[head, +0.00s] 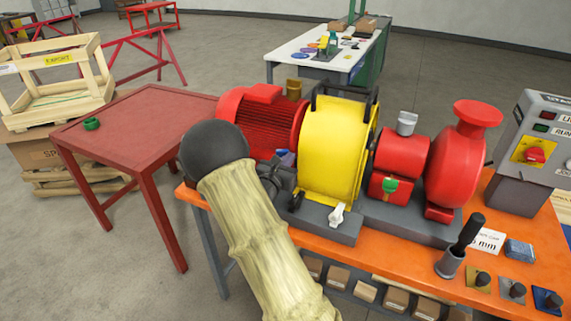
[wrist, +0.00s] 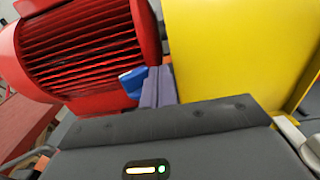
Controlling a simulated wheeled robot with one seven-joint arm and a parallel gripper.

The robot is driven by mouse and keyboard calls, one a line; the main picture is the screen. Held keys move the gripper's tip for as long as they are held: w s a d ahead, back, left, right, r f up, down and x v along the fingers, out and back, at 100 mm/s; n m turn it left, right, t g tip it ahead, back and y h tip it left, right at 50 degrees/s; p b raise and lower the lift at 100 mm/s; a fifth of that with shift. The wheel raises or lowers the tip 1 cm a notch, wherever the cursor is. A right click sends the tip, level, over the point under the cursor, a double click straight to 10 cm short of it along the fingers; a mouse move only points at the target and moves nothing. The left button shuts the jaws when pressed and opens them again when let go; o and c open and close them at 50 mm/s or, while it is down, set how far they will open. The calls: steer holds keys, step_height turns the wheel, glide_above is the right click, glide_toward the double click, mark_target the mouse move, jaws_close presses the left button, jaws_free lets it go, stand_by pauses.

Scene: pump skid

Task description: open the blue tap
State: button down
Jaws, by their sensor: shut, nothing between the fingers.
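The blue tap (wrist: 133,82) shows in the wrist view as a blue handle low in the gap between the red finned motor and the yellow guard. Only part of it shows; its body and stem are hidden. My gripper's fingers (wrist: 158,80) are shut and empty, reaching into that gap just right of the blue handle. They appear very close to its right end, but I cannot tell if they touch.
The red motor (head: 262,118) and yellow guard (head: 332,150) closely flank my gripper. A white-handled tap (head: 337,213) and a green-handled part (head: 390,185) sit further right. A red pump (head: 458,165) stands beyond. The red table (head: 130,125) at left is mostly clear, with a green ring (head: 91,124).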

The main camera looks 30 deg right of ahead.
steer(key=shift+d+b, duration=0.25)
steer(key=shift+b, duration=0.05)
stand_by(0.6)
steer(key=s+a+b, duration=0.2)
steer(key=s+a, duration=0.3)
steer(key=s, duration=0.8)
steer(key=shift+a, duration=0.2)
steer(key=shift+w, duration=0.15)
